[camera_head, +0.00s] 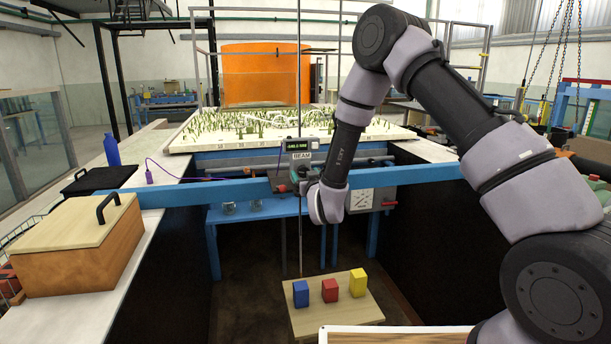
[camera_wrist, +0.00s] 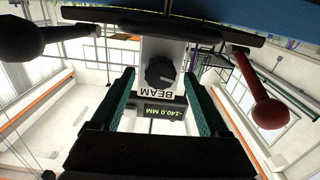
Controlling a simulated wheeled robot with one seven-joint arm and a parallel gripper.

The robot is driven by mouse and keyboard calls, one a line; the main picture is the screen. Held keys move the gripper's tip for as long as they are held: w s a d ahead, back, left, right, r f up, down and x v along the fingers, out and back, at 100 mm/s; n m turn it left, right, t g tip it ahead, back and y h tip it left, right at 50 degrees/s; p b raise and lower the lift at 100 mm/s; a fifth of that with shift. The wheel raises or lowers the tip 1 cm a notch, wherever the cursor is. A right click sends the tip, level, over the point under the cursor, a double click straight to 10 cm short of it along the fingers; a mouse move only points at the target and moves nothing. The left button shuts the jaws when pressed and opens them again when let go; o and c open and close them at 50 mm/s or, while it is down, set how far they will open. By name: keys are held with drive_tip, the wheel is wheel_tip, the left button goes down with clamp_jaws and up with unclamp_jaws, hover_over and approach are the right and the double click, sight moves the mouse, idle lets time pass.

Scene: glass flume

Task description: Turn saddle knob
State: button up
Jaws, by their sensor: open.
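The grey saddle (camera_head: 302,157), labelled BEAM, sits on the blue cross beam (camera_head: 230,191), with a lit green number display (camera_head: 300,145) on it. In the wrist view the saddle appears upside down. Its black round knob (camera_wrist: 160,72) is above the BEAM label and the display (camera_wrist: 163,112). My gripper (camera_wrist: 159,76) is open. Its two green fingers stand to either side of the knob in the picture, with gaps between; how far their tips are from it in depth I cannot tell.
A red-ended lever (camera_wrist: 270,112) and a black-ended lever (camera_wrist: 20,38) flank the saddle. A vertical rod (camera_head: 299,80) passes by it. Below is a small table (camera_head: 340,315) with blue, red and yellow blocks. A wooden box (camera_head: 75,250) stands on the left ledge.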

drive_tip(key=shift+w, duration=0.15)
drive_tip(key=shift+a, duration=0.1)
clamp_jaws()
drive_tip(key=shift+m, duration=0.4)
drive_tip(key=m, duration=0.4)
drive_tip(key=shift+m, duration=0.4)
drive_tip(key=m, duration=1.6)
drive_tip(key=shift+f+m, duration=0.1)
drive_tip(key=shift+m, duration=0.2)
